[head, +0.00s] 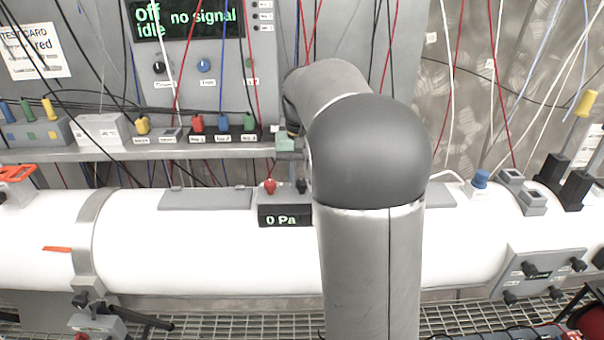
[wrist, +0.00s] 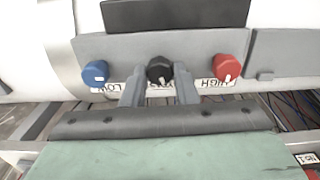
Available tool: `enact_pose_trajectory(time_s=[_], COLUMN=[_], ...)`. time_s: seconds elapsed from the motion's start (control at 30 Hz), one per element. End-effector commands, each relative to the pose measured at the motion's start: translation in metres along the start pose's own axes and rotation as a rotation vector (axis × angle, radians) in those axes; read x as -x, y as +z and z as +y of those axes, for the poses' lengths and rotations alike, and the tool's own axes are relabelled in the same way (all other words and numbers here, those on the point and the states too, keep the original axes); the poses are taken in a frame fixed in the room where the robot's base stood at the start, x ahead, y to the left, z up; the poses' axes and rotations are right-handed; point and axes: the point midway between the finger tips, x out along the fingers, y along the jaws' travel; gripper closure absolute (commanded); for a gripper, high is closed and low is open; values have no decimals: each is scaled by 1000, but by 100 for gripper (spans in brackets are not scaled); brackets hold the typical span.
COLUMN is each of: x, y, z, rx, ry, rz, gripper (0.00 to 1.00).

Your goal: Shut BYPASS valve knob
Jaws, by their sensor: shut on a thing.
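The black knob (wrist: 159,69) sits in the middle of a grey block in the wrist view, between a blue knob and a red one. Its label is mostly covered by my fingers, so I cannot read it. My gripper (wrist: 160,78) has one finger on each side of the black knob and is shut on it. In the head view the black knob (head: 301,186) shows small beside my arm, which hides most of the gripper and the area to the right. The knob's turn angle is hard to tell.
The blue knob (wrist: 95,72), labelled LOW, and the red knob (wrist: 228,67), labelled HIGH, stand close on either side. A display (head: 285,217) reads 0 Pa. A shelf (head: 150,152) with sockets and hanging cables runs behind the white pipe (head: 200,245).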

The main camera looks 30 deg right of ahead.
Motion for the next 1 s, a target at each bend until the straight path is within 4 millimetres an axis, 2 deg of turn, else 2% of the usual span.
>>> enact_pose_trajectory(time_s=[0.43, 1.0], x=[1, 1], y=[0, 0], z=[0, 0], rx=[-258, -309], ry=[0, -1], rz=[2, 3], gripper=[96, 96])
